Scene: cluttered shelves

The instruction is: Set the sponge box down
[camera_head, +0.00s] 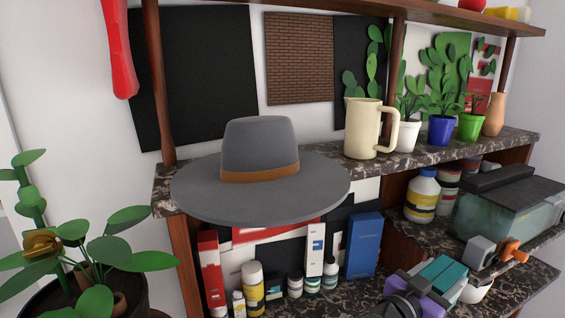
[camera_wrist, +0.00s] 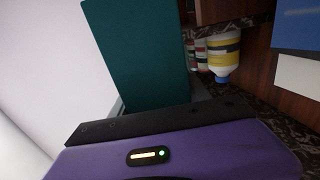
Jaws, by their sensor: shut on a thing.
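The sponge box looks to be the teal block (camera_head: 440,271) at the lower right of the head view. It stands large and upright in the upper middle of the wrist view (camera_wrist: 137,50). My purple and black gripper (camera_head: 424,281) is shut on it. The box is over the lower right shelf area, and its lower end is hidden. I cannot tell whether it touches the shelf. In the wrist view the dark gripper edge covers the near end of the box, and the fingertips are not clear.
A dark marbled shelf (camera_head: 533,283) lies around the box, with a white bowl (camera_head: 477,293) close on its right. A grey and orange object (camera_head: 483,251) and a glass tank (camera_head: 510,212) stand behind. A yellow-labelled bottle (camera_head: 422,196) stands on the shelf above; a grey hat (camera_head: 260,160) overhangs left.

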